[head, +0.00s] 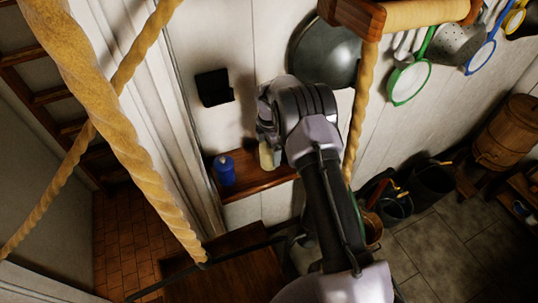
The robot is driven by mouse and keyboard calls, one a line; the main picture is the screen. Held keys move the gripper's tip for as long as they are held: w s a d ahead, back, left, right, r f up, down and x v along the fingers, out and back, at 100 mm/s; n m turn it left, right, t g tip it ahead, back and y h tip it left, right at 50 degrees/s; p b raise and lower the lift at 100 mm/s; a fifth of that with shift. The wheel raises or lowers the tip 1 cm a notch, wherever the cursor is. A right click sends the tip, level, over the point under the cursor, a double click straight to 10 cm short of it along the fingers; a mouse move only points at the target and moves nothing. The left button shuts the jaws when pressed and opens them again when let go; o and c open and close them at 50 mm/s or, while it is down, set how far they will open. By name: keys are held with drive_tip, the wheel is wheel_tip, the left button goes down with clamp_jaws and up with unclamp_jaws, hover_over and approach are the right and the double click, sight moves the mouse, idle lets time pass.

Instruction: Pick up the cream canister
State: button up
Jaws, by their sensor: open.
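A cream canister (266,157) stands on a small wooden shelf (247,187) against the white wall. Only part of it shows, below and behind the end of my arm. My gripper (265,133) is right above or beside the cream canister, with its jaws open. The arm's wrist covers much of the gripper, and I cannot tell whether the fingers touch the canister.
A blue canister (225,170) stands on the shelf's left part. A black wall holder (214,87) hangs above. Thick ropes (128,150) cross the left side. A wooden bar (405,15), a large pan (322,55) and utensils hang at top right. Dark buckets (432,183) stand at right.

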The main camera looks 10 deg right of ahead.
wheel_tip(320, 180, down, 3)
drive_tip(key=shift+w+r, duration=0.1)
drive_tip(key=shift+w, duration=0.05)
drive_tip(key=shift+r, duration=0.1)
drive_tip(key=shift+c, duration=0.9)
clamp_jaws()
